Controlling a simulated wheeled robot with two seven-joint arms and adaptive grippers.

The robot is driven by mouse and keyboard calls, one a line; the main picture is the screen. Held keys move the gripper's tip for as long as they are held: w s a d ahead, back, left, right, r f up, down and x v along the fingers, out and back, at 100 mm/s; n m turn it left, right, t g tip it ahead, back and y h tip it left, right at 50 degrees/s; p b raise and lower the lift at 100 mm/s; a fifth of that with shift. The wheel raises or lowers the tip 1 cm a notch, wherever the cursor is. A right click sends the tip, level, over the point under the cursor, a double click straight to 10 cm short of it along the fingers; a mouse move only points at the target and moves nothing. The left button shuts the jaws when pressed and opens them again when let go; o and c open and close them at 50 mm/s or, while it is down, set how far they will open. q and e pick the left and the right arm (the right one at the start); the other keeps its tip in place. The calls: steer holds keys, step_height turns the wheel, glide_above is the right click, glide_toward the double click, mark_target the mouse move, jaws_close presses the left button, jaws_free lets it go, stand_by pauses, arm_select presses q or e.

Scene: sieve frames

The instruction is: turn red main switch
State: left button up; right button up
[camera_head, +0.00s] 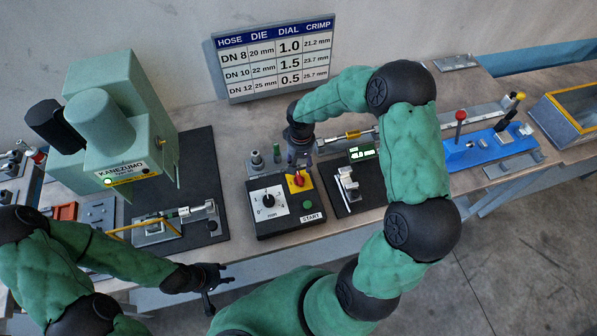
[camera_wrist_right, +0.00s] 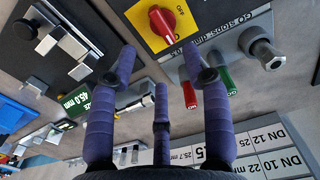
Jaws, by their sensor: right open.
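The red main switch (camera_head: 299,181) is a red rotary knob on a yellow square plate, on top of the black control box (camera_head: 263,223). In the right wrist view the red knob (camera_wrist_right: 162,24) shows beyond the fingertips, near the top edge. My right gripper (camera_head: 299,160) points down just above and behind the switch. Its purple fingers (camera_wrist_right: 160,55) are spread and empty, with no visible contact with the knob. My left gripper (camera_head: 217,285) hangs low in front of the bench, fingers apart and empty, far from the switch.
The box also carries a black dial (camera_head: 268,200) and a green START button (camera_head: 308,205). Green and red pieces (camera_wrist_right: 216,95) stand close to my right fingers. A green press (camera_head: 115,120) is at left, a black fixture (camera_head: 347,187) at right, and a chart (camera_head: 275,58) behind.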

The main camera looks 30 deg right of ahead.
mark_target(300, 177)
step_height(300, 177, down, 9)
steer(key=shift+f, duration=0.15)
stand_by(0.4)
jaws_close()
